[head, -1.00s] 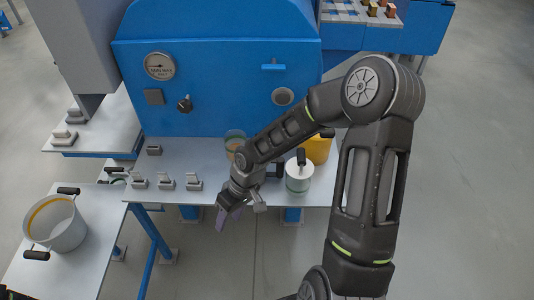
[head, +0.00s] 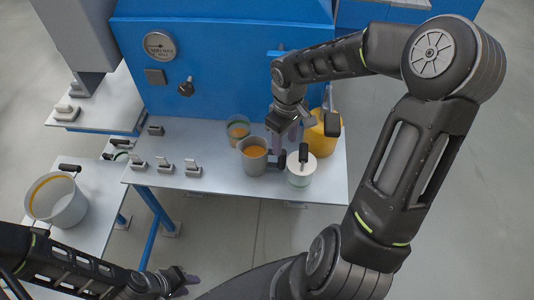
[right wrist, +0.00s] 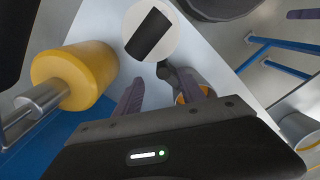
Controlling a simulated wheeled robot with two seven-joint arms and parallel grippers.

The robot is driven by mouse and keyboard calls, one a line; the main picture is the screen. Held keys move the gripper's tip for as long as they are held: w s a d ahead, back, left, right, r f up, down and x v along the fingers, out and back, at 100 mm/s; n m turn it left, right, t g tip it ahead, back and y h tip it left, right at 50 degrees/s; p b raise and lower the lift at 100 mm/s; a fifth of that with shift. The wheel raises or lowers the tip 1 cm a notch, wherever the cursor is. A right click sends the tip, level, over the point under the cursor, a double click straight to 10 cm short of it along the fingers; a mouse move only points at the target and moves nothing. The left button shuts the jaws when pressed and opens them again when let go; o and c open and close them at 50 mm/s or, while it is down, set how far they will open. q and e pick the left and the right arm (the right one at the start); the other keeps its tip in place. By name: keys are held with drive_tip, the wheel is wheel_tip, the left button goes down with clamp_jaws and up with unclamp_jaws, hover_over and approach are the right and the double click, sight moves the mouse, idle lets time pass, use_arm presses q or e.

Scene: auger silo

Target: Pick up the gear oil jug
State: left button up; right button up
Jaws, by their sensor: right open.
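A grey jug (head: 252,160) with amber liquid and a black side handle, which looks like the gear oil jug, stands upright on the blue machine's shelf in the head view. It also shows partly in the right wrist view (right wrist: 202,87), behind a finger. My right gripper (head: 285,139) is open and points down just above and behind the handle.
A white-lidded container (head: 301,169) with a black knob stands right of the jug. A yellow container (head: 322,138) is behind it, and a small cup (head: 238,129) behind the jug. Clamps (head: 165,166) line the shelf's left. A pot (head: 62,203) stands on the left table.

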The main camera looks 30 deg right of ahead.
sight(283, 152)
drive_tip(key=shift+a, duration=0.1)
drive_tip(key=shift+f, duration=1.3)
drive_tip(key=shift+s+a+f, duration=0.1)
drive_tip(key=shift+f, duration=2.5)
clamp_jaws()
